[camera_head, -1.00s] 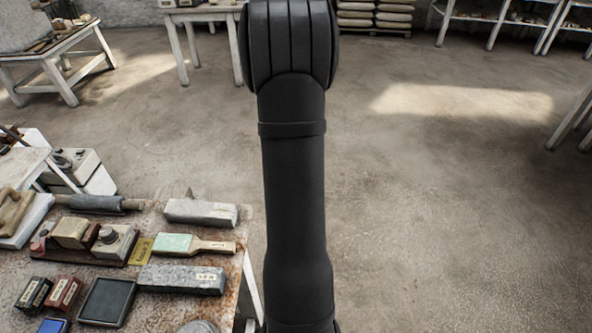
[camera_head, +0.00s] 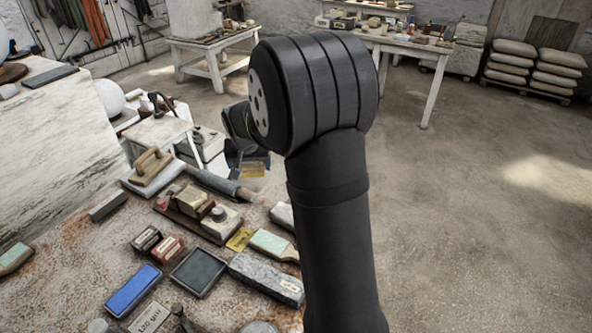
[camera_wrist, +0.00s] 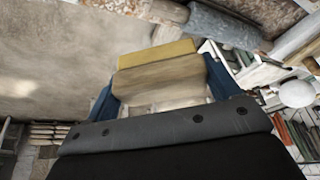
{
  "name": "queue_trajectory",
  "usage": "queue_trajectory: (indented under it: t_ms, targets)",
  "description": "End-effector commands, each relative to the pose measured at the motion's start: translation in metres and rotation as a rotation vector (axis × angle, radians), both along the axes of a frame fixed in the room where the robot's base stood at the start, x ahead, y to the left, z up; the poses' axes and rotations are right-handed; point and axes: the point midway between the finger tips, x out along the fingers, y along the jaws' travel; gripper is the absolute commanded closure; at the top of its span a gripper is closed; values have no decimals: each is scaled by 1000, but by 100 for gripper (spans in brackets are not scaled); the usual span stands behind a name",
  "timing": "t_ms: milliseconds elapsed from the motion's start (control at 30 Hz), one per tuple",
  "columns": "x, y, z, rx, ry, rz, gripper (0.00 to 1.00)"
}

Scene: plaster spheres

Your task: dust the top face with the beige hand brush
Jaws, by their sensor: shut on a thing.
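The beige hand brush (camera_wrist: 160,78) shows in the wrist view as a beige block with a yellowish strip along its far edge. My gripper (camera_wrist: 162,90) is shut on it, one blue finger on each side. In the head view my gripper hangs left of my arm, mostly hidden behind it; a small yellowish part of the brush (camera_head: 252,170) shows below it, beyond the bench's far edge. A large white block (camera_head: 60,145) with grey streaks stands at the left; its top face (camera_head: 45,68) shows only partly.
The rusty bench (camera_head: 85,245) holds a green-faced brush (camera_head: 270,243), a grey stone bar (camera_head: 266,279), a dark pad (camera_head: 198,272), a blue pad (camera_head: 133,290) and a wooden-handled float (camera_head: 151,167). A white sphere (camera_head: 110,97) stands behind the block. The floor at right is clear.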

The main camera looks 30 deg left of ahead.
Motion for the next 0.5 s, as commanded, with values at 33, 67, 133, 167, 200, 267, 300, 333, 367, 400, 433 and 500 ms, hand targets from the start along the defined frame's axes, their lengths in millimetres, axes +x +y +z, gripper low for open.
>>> queue_trajectory:
  t_ms: [33,67,133,167,200,267,300,333,367,400,433,500]
  targets:
    - [-20,19,7,2,-3,32,37]
    - [-30,28,11,2,-4,46,37]
    - [-55,48,20,2,-6,78,37]
    - [-65,55,24,2,-7,89,37]
    - [-77,64,29,2,-9,105,37]
    - [-96,76,35,3,-10,127,37]
    - [-107,83,39,3,-11,138,37]
    - [-114,87,42,4,-13,147,37]
    - [-121,91,44,4,-13,153,37]
    - [-129,95,47,4,-14,162,37]
    - [-134,98,48,4,-14,166,37]
    - [-143,102,51,4,-16,175,37]
